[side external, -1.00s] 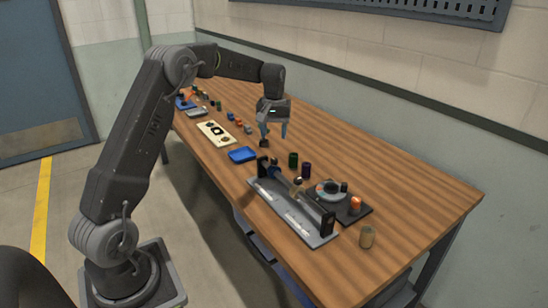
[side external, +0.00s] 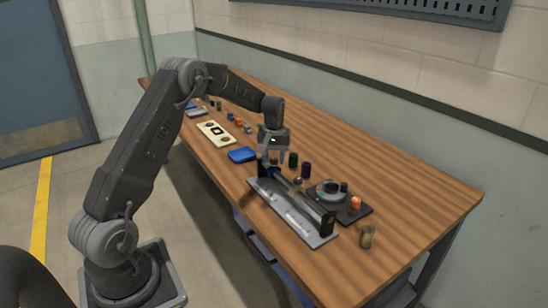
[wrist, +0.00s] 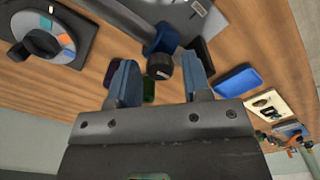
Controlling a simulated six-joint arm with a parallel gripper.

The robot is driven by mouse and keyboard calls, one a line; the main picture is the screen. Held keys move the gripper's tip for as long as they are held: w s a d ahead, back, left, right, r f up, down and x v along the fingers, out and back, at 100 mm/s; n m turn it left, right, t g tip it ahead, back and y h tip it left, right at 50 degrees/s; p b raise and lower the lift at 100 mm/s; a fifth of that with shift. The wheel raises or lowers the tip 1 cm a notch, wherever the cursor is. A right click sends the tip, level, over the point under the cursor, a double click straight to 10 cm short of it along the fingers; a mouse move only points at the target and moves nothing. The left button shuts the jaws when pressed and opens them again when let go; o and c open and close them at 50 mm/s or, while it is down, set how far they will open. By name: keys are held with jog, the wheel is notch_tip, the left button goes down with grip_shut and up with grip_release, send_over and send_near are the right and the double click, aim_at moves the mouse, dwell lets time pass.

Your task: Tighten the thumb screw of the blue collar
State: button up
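The blue collar (wrist: 162,38) sits on the dark shaft near one end of the roller stand (side external: 312,232). A dark knob (wrist: 159,67), apparently its thumb screw, sticks out from the collar toward my gripper (wrist: 159,78). In the side view my gripper (side external: 272,157) is low over the far end of the stand and hides most of the collar there.
A blue tray (side external: 242,154) and a cream board (side external: 216,133) lie beyond. A round dial (side external: 329,191) and an orange piece (side external: 356,202) sit on a dark plate.

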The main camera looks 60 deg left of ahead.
jog(key=c, duration=0.7)
jog(key=shift+m, duration=0.3)
jog(key=m, duration=0.3)
jog(key=shift+m, duration=0.3)
jog(key=m, duration=0.4)
jog(key=shift+m, duration=0.3)
jog(key=m, duration=0.4)
jog(key=shift+m, duration=2.5)
